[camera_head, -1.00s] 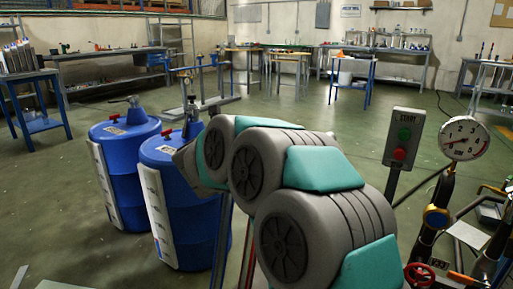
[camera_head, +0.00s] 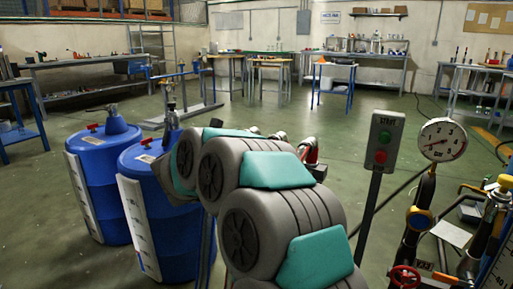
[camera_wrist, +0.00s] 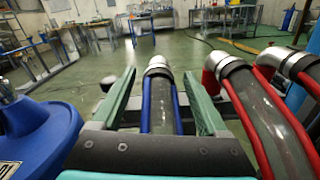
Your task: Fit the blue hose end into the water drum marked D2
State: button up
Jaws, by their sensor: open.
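In the wrist view, the blue hose end (camera_wrist: 158,66) is a metal cap on a clear hose with blue stripes. It shows between the two teal fingers of my gripper (camera_wrist: 158,82), which are apart. Contact with either finger cannot be made out. In the head view my arm hides my fingers and the blue hose. Two blue drums stand left of my arm, a left drum (camera_head: 93,162) and a right drum (camera_head: 140,175). Each has a red valve and a white side strip. Their markings are too small to read, so I cannot tell which is D2. One drum (camera_wrist: 40,140) fills the wrist view's left edge.
Two red-striped hoses with metal ends (camera_wrist: 235,68) stand close to the right of my gripper. A start button post (camera_head: 380,150) and a pressure gauge (camera_head: 442,140) stand right of my arm. Benches line the back wall. The floor behind the drums is partly clear.

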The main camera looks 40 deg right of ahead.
jog(key=shift+f+p+x, duration=0.1)
jog(key=shift+p+x, duration=0.15)
jog(key=shift+x, duration=1.6)
jog(key=shift+f+p+x, duration=0.15)
jog(key=shift+p+x, duration=0.05)
jog(key=shift+x, duration=1.6)
jog(key=shift+w, duration=0.1)
grip_shut()
